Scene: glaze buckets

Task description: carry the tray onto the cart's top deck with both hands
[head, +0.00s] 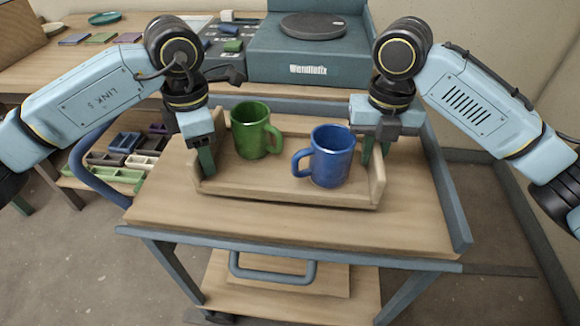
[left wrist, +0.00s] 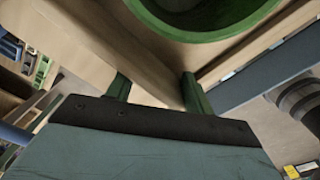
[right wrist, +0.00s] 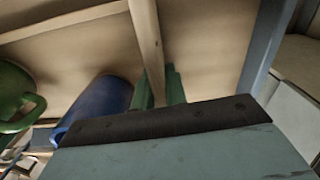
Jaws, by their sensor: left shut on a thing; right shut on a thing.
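The wooden tray (head: 285,193) is at the cart's top deck (head: 400,228), within its edges; I cannot tell whether it rests on the deck or hangs just above it. A green mug (head: 250,134) and a blue mug (head: 328,158) stand upright in the tray. My left gripper (head: 207,160) is shut on the tray's left end wall; the wall passes between its green fingers in the left wrist view (left wrist: 160,92). My right gripper (head: 372,150) is shut on the tray's right end wall, also seen between the fingers in the right wrist view (right wrist: 160,88).
A wooden workbench (head: 130,70) stands behind the cart, with a teal turntable machine (head: 310,50) and coloured tiles. Several small coloured bins (head: 125,158) sit on a lower shelf at left. The cart has a blue raised right rail (head: 447,190) and a lower shelf (head: 280,280).

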